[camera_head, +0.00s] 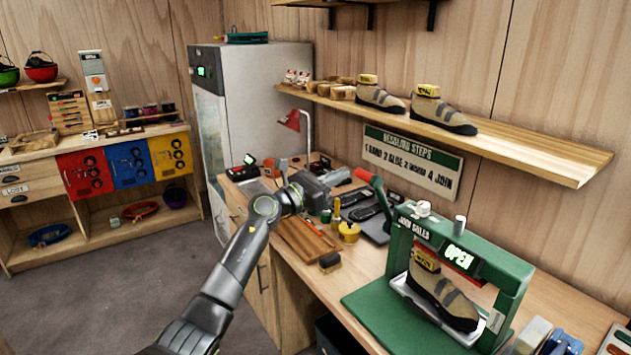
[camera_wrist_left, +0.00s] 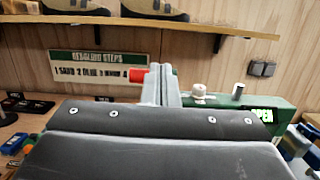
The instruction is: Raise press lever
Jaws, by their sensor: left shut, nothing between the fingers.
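The green press (camera_head: 508,272) stands on the bench at the right, its display reading OPEN. Its lever has a red grip (camera_head: 363,175) and slants up to the left from the press frame. A tan and grey shoe (camera_head: 440,292) sits on the tray inside the press. My left gripper (camera_head: 342,178) is shut and empty, just left of the red grip. In the left wrist view the grey fingers (camera_wrist_left: 161,83) stand in front of the red grip (camera_wrist_left: 122,87) and partly hide it; contact cannot be told. My right gripper is out of view.
A wall shelf (camera_head: 520,150) with shoes runs above the bench. A yellow pot (camera_head: 348,232), a brush (camera_head: 329,262) and a wooden board (camera_head: 308,240) lie on the bench below my gripper. A fridge (camera_head: 262,100) stands behind. The floor (camera_head: 110,290) at left is clear.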

